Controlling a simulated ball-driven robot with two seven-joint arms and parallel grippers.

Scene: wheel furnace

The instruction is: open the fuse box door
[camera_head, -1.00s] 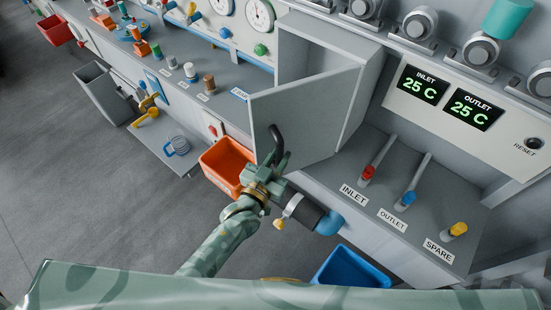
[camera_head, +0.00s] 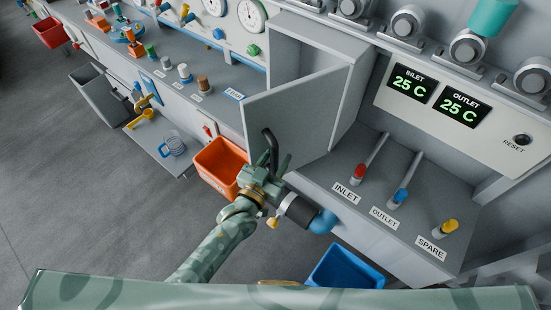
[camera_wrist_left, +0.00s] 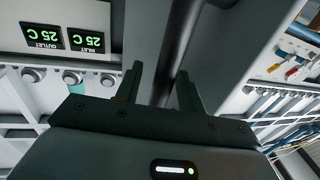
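The fuse box (camera_head: 312,42) is a grey cabinet on the wall bench, and its grey door (camera_head: 300,110) stands swung well open, showing part of the inside. A dark curved handle (camera_head: 268,140) is on the door's outer face. My left gripper (camera_head: 275,163) is at the lower part of this handle. In the left wrist view its two fingers (camera_wrist_left: 160,88) are apart, with the dark handle bar (camera_wrist_left: 178,45) passing near or between them and a gap beside the left finger. Whether a finger touches the bar is unclear. My right gripper is not in view.
An orange bin (camera_head: 216,166) and a blue bin (camera_head: 345,270) stand below the bench. Inlet, outlet and spare levers (camera_head: 399,196) rise from the bench right of the door. A display panel (camera_head: 437,95) reads 25 C twice. Grey floor is free at left.

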